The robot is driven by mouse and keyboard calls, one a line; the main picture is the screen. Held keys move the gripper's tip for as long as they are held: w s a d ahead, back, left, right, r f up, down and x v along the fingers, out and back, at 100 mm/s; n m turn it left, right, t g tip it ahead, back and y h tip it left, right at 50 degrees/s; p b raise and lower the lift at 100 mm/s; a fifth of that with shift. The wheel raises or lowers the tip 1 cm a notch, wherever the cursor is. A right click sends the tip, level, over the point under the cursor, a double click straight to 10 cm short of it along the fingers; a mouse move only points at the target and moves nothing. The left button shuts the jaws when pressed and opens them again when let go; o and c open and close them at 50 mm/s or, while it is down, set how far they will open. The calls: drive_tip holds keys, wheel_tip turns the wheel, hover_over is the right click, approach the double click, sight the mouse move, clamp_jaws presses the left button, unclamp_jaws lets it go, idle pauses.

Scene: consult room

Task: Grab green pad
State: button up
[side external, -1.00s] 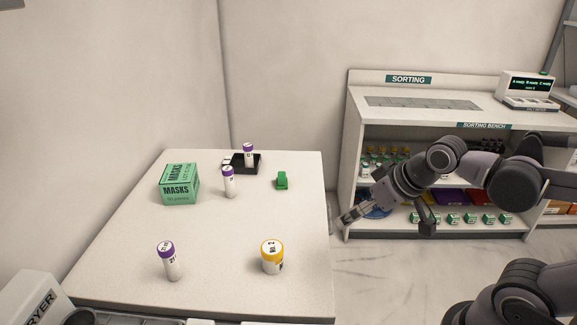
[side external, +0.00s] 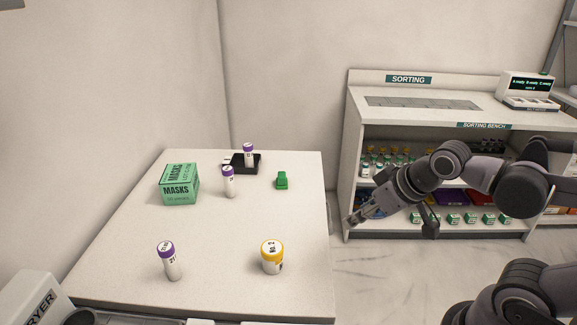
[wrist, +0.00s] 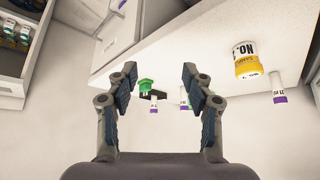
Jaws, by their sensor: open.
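The small green pad (side external: 282,180) lies on the white table near its right edge, towards the back. It also shows in the wrist view (wrist: 145,86), seen between my fingers and well beyond them. My gripper (side external: 362,215) is off the table's right side, in front of the sorting bench, apart from the pad. In the wrist view my gripper (wrist: 158,82) is open, with nothing between its two fingers.
On the table (side external: 220,270) stand a green masks box (side external: 179,185), a yellow-capped jar (side external: 272,258), purple-capped tubes (side external: 170,261) and a black holder (side external: 244,164) with a tube. The sorting bench (side external: 420,95) is at the right. The table's middle is clear.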

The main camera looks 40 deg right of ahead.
drive_tip(key=r+m+g+h, duration=0.2)
drive_tip(key=m+h, duration=0.1)
drive_tip(key=m, duration=0.6)
hover_over(282, 175)
drive_tip(key=s+a, duration=0.3)
drive_tip(key=s, duration=0.3)
drive_tip(key=shift+w+r+x, duration=0.1)
drive_tip(key=shift+w+x, duration=0.05)
drive_tip(key=shift+x, duration=1.6)
drive_tip(key=shift+w+r+x, duration=0.1)
drive_tip(key=shift+w+x, duration=0.05)
drive_tip(key=shift+x, duration=1.65)
drive_tip(key=shift+w+r+x, duration=0.1)
drive_tip(key=shift+w+x, duration=0.05)
drive_tip(key=shift+x, duration=1.6)
drive_tip(key=shift+d, duration=0.1)
clamp_jaws()
